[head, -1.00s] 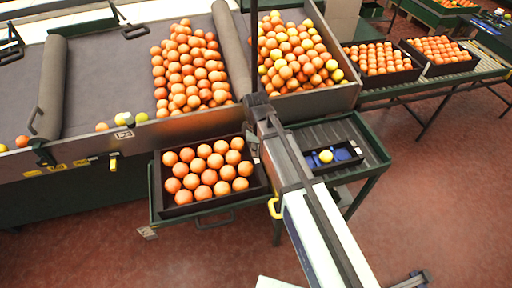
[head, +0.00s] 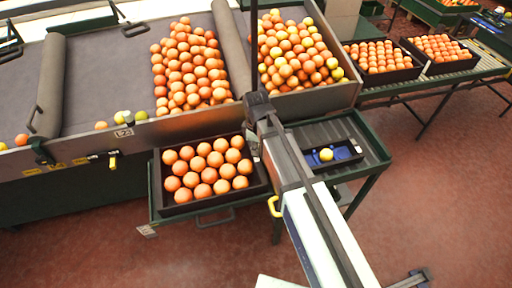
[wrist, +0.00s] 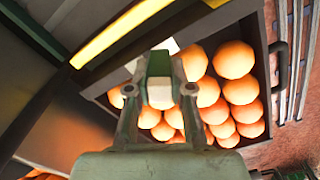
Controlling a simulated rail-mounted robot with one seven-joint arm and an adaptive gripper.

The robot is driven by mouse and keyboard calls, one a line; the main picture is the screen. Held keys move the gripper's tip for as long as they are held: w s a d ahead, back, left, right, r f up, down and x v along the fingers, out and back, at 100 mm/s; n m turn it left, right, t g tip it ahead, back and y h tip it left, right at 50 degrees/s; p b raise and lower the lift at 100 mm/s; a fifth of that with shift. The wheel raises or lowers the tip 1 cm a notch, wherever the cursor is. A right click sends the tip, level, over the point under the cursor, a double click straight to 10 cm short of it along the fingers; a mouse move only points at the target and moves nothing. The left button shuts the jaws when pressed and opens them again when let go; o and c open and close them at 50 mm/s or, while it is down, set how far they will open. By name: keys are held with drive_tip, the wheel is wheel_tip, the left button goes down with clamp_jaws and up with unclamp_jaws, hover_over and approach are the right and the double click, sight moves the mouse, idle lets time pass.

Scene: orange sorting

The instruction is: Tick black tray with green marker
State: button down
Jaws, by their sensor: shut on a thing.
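The black tray (head: 215,204) is full of oranges and sits on a green-framed stand in front of the sorting bench in the head view. In the wrist view its dark wall (wrist: 225,18) and the oranges lie beyond my gripper (wrist: 160,92). My gripper is shut on the green marker (wrist: 158,64), a dark green block with a pale end that covers part of the oranges. I cannot tell whether the marker touches the tray.
A smaller dark tray (head: 352,157) with a blue inside and one yellow fruit sits to the right on the ribbed stand. Heaps of oranges lie on the bench behind. Two more orange-filled trays (head: 385,72) stand on rollers at right. The red floor is clear.

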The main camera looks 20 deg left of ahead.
drive_tip(key=shift+f, duration=0.55)
idle(1.4)
drive_tip(key=shift+s+d, duration=0.5)
drive_tip(key=shift+s, duration=0.2)
idle(0.5)
drive_tip(key=shift+w+a+r+p, duration=0.15)
drive_tip(key=shift+w+a+p, duration=0.25)
drive_tip(key=shift+w, duration=0.15)
idle(0.6)
drive_tip(key=shift+r, duration=0.1)
drive_tip(key=shift+r+p, duration=2.35)
drive_tip(key=shift+r, duration=1.05)
drive_tip(key=shift+d, duration=0.1)
